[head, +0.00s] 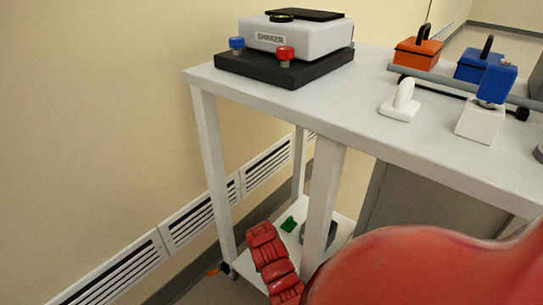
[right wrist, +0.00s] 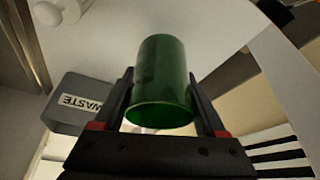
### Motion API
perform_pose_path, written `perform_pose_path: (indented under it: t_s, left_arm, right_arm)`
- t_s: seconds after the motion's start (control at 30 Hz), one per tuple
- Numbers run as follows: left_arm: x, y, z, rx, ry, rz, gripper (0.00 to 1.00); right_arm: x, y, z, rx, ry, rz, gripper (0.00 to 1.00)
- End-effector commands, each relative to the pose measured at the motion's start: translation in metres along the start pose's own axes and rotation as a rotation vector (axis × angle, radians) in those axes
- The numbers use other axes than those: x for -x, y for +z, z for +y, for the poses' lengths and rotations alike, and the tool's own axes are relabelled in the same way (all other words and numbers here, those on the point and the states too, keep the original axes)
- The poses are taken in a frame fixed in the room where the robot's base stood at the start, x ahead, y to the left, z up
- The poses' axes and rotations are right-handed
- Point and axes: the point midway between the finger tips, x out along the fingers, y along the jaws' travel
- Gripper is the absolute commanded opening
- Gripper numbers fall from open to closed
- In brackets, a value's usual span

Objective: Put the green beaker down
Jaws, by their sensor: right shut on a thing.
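The green beaker (right wrist: 160,75) is held between the black fingers of my right gripper (right wrist: 161,74) in the right wrist view. The gripper is shut on its sides, and the beaker's open rim faces the camera. In the head view a small green patch, likely the beaker (head: 288,224), shows low over the cart's lower shelf (head: 343,226), beside my red arm. Whether the beaker touches the shelf cannot be told. My left gripper is not in view.
A grey box marked WASTE (right wrist: 75,101) is left of the beaker in the wrist view. Cart legs (head: 322,200) stand close to my arm. A shaker (head: 290,40), toolboxes (head: 418,53) and other items are on the top. A vented wall (head: 200,212) runs along the left.

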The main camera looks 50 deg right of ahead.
Motion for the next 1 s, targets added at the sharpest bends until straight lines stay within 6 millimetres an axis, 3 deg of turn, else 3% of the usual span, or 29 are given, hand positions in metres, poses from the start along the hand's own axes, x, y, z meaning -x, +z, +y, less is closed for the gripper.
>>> perform_pose_path:
  t_s: [0.2, 0.6, 0.63, 0.77, 1.0]
  left_arm:
    - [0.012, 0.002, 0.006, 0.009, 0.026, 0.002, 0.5]
    - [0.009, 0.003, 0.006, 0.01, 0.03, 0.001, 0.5]
    - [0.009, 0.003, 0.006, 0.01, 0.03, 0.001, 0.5]
    - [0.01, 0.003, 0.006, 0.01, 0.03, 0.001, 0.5]
    - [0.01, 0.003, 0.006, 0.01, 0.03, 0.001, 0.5]
  right_arm:
    - [-0.03, 0.012, 0.0, 0.0, 0.001, -0.001, 0.12]
    - [-0.033, 0.014, 0.0, 0.0, 0.0, 0.0, 0.12]
    - [-0.034, 0.014, 0.0, 0.0, 0.0, 0.0, 0.75]
    - [-0.033, 0.014, 0.0, 0.0, -0.001, 0.0, 0.99]
    - [-0.033, 0.013, 0.0, 0.0, -0.001, 0.0, 1.0]
